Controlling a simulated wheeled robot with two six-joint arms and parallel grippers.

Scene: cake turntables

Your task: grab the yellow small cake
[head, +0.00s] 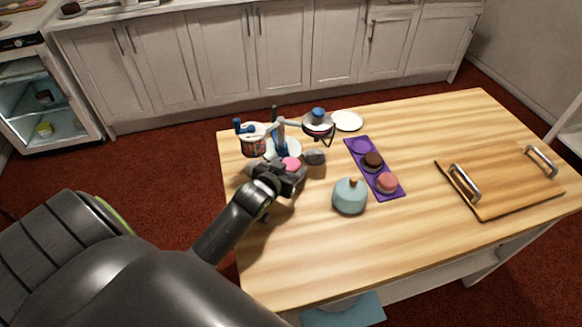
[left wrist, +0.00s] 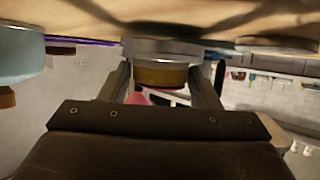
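A small yellow cake (head: 45,129) sits low in the open-fronted fridge at the far left of the head view. My left gripper (head: 284,170) is over the left part of the table, by a pink-topped round item (head: 290,163). In the left wrist view, which looks upside down, my fingers (left wrist: 160,88) stand wide apart. A brownish-yellow round item with a pink edge (left wrist: 160,76) shows between or just beyond them; contact is not clear. My right gripper is in neither view.
A blue jar (head: 349,197), a purple tray (head: 389,194) with small cakes, a white plate (head: 347,121) and a handled wooden board (head: 500,187) are to the right. The front table area is clear.

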